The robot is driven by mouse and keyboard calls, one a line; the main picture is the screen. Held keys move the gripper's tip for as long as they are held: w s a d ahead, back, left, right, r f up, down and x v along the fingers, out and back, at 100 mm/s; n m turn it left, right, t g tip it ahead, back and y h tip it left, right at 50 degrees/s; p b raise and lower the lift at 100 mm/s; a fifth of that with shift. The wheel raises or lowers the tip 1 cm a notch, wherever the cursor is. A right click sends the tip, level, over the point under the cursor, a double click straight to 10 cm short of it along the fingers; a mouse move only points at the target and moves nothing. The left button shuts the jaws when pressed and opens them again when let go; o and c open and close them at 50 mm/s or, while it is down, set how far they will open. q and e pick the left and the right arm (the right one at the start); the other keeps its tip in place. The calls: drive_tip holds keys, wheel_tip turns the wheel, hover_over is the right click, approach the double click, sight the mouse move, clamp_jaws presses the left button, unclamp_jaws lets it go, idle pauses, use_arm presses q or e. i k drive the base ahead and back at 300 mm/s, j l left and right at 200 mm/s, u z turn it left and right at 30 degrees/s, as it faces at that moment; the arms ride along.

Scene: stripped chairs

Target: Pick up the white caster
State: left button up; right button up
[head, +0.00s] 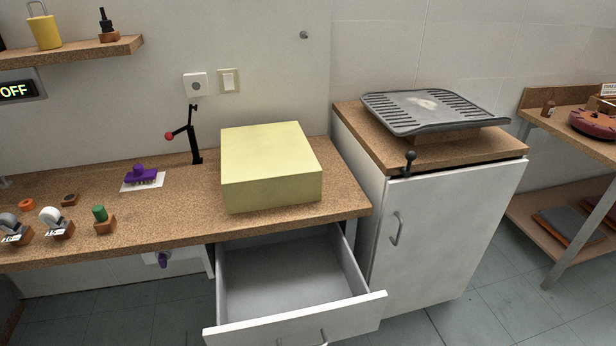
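The white caster (53,217) sits at the left of the long wooden worktop (190,233), near its front edge. It has a pale round wheel and rests on a small brown block with a little label on its front. Neither of my grippers shows in the head view.
A green piece (99,212) on a block stands right of the casters. Behind are an orange ring (27,204) and a purple brush-like item (142,174). A yellow box (270,168) covers the worktop's right. An open, empty drawer (290,275) juts out below.

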sight(50, 217)
drive_tip(key=k+u, duration=0.15)
drive_tip(key=u, duration=1.4)
